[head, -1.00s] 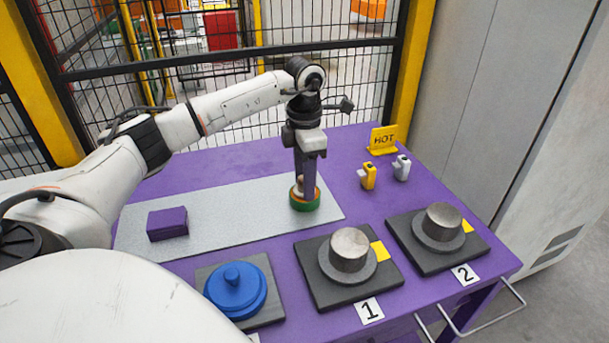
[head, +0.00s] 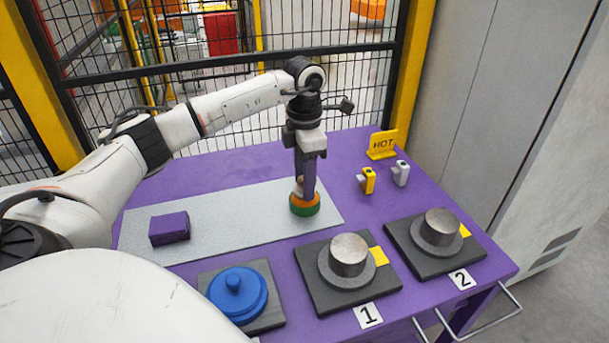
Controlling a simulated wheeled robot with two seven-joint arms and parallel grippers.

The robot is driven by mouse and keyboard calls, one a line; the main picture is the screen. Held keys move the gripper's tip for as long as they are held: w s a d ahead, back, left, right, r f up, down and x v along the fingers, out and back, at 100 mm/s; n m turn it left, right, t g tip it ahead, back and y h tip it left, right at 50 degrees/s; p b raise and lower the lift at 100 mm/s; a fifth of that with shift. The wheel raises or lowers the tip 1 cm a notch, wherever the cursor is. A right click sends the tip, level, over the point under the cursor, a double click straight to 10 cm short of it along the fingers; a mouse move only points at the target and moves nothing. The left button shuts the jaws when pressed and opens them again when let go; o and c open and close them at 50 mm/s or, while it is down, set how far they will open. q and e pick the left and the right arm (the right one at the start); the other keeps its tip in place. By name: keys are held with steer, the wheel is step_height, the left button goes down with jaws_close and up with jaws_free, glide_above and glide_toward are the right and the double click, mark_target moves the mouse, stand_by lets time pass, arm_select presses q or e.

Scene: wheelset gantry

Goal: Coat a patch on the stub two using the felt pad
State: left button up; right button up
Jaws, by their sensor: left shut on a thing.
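My left gripper (head: 304,188) points down over the grey mat and is shut on the knob of the felt pad (head: 305,205), a round piece with an orange upper part and a green lower rim. The pad is at the right part of the mat; I cannot tell if it touches the mat. Stub two (head: 440,224) is a grey metal cylinder upright on a dark square plate with label 2, to the right of the pad. A similar stub one (head: 349,254) stands on the plate with label 1. My right gripper is not in view.
The grey mat (head: 220,217) carries a purple block (head: 169,229). A blue round lidded piece (head: 238,292) sits on a plate at the front.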

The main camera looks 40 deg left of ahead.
arm_select(q)
step_height(320, 180, up, 3)
steer(key=shift+f+p, duration=0.15)
steer(key=shift+p, duration=0.75)
steer(key=shift+r+p, duration=1.15)
steer(key=shift+r, duration=0.2)
